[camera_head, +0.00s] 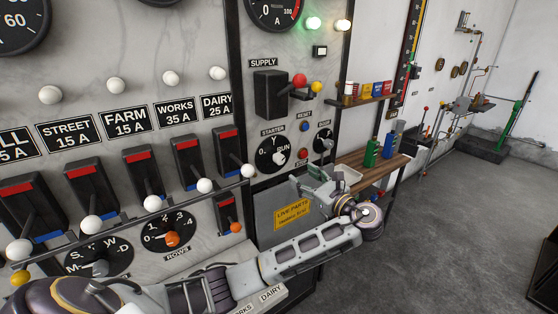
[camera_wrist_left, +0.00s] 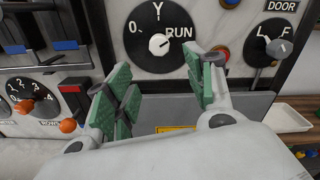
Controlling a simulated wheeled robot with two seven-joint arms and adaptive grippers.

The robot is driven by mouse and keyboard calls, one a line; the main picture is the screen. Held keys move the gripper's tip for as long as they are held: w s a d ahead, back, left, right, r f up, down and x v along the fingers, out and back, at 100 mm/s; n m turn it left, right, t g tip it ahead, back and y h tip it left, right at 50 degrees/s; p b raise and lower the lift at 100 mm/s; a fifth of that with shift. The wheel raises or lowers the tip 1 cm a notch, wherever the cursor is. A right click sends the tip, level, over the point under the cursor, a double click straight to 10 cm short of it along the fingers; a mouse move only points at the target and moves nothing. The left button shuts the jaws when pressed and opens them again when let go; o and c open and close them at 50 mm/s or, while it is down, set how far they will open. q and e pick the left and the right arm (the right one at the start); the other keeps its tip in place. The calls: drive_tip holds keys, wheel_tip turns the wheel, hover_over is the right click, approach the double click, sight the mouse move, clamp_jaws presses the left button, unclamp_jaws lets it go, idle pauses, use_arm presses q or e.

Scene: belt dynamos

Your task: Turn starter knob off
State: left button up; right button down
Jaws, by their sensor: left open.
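The starter knob is a white pointer knob (camera_head: 279,157) on a round black dial marked 0, Y and RUN, under a STARTER label. In the left wrist view the knob (camera_wrist_left: 158,44) points right, toward RUN. My left gripper (camera_head: 320,175) is below and right of the dial in the head view. In the left wrist view its green-padded fingers (camera_wrist_left: 155,85) are spread apart and empty, with the knob showing above and between them. I see no contact between the fingers and the knob. My right gripper is not in view.
A smaller dial with a grey knob (camera_wrist_left: 278,47) sits right of the starter dial. A red button (camera_wrist_left: 230,2) is between them. A supply switch (camera_head: 270,93) is above. Lever switches (camera_head: 147,172) fill the panel's left. A wooden bench (camera_head: 385,172) stands to the right.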

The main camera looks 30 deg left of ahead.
sight(282, 161)
use_arm(q)
drive_tip(key=p+x, duration=0.2)
drive_tip(key=x, duration=1)
drive_tip(key=shift+a+r+p, duration=0.1)
drive_tip(key=shift+a+p, duration=0.05)
drive_tip(key=shift+p, duration=0.2)
drive_tip(key=shift+x, duration=0.8)
drive_tip(key=shift+c, duration=0.2)
drive_tip(key=c, duration=1)
